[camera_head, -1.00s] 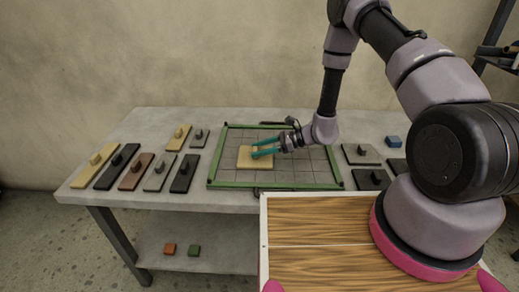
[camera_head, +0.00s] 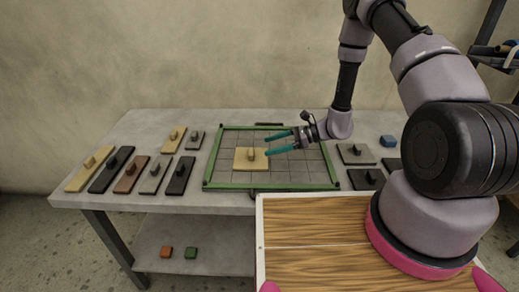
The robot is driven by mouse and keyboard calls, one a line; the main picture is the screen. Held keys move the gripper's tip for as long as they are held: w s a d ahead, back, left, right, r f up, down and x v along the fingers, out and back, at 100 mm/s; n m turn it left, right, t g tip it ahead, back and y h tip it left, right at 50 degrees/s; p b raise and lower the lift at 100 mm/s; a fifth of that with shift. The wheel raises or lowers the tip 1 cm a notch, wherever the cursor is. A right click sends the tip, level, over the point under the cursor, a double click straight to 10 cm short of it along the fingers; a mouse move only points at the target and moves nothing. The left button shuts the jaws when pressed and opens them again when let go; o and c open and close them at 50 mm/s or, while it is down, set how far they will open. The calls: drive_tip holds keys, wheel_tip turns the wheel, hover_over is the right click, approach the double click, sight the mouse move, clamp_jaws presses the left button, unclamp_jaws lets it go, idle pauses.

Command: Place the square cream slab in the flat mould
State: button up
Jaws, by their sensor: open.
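The square cream slab (camera_head: 243,163) with its small upright knob lies flat inside the flat mould, left of its middle. The flat mould is a grey gridded bed with a green frame (camera_head: 270,187) on the table. My gripper (camera_head: 267,146) has teal fingers and is open and empty. It is over the mould, to the right of the slab's knob, with its fingers pointing left. The knob is clear of the fingers in this view; how high the gripper is above the bed is hard to tell.
Several knobbed slabs in cream, black, brown and grey lie left of the mould, including a brown one (camera_head: 131,176). Grey and black slabs (camera_head: 357,154) and a blue block (camera_head: 388,141) lie to the right. Red and green blocks (camera_head: 191,252) sit on the lower shelf.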

drive_tip(key=v, duration=0.5)
drive_tip(key=shift+d+r, duration=0.1)
drive_tip(key=shift+d, duration=0.05)
drive_tip(key=s+d+r+n+g+h, duration=0.15)
drive_tip(key=r+n, duration=0.25)
drive_tip(key=r, duration=0.7)
drive_tip(key=s+d+r+n+h, duration=0.1)
drive_tip(key=s+r+n+h, duration=0.25)
drive_tip(key=r, duration=0.75)
drive_tip(key=s+d+r+n+t+h, duration=0.3)
drive_tip(key=s+r, duration=0.4)
drive_tip(key=r, duration=0.3)
drive_tip(key=s+d+r+n+t+h, duration=0.3)
drive_tip(key=s+d+r, duration=0.4)
drive_tip(key=r, duration=0.3)
drive_tip(key=shift+d+n+t+h, duration=0.35)
drive_tip(key=shift+d+t+h, duration=0.2)
drive_tip(key=shift+t, duration=0.6)
